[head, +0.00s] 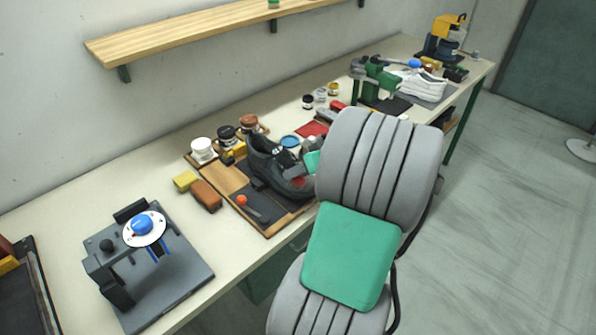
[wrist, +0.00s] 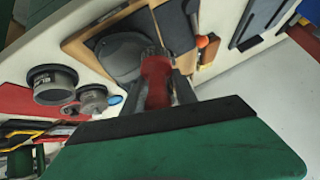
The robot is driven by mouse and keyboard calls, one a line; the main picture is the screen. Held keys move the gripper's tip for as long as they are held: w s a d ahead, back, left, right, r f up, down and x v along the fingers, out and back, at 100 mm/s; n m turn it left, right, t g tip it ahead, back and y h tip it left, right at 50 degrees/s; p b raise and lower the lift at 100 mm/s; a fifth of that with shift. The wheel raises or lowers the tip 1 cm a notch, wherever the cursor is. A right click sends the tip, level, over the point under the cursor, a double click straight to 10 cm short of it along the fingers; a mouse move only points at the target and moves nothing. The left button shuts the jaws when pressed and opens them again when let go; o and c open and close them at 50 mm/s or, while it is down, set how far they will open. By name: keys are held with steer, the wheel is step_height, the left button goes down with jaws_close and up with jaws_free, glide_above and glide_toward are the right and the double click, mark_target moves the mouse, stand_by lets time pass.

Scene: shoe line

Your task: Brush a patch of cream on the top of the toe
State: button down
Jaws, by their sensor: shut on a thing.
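A dark shoe (head: 268,165) lies on the wooden board, its toe to the lower right. In the wrist view the rounded dark grey part of the shoe (wrist: 119,56) is just ahead of my gripper. My gripper (wrist: 160,85) is shut on a red-handled tool (wrist: 157,78), apparently the brush; its far end points at the shoe. A bit of red from the tool (head: 298,181) shows over the toe in the head view. Whether the bristles touch the leather is hidden, and no cream patch can be made out.
White (head: 203,150), black (head: 227,135) and brown (head: 249,124) pots line the board's back edge. My arm hides the right side.

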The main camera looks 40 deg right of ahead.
steer(key=shift+w+f+b, duration=0.25)
steer(key=shift+f+b, duration=0.2)
steer(key=shift+f, duration=0.1)
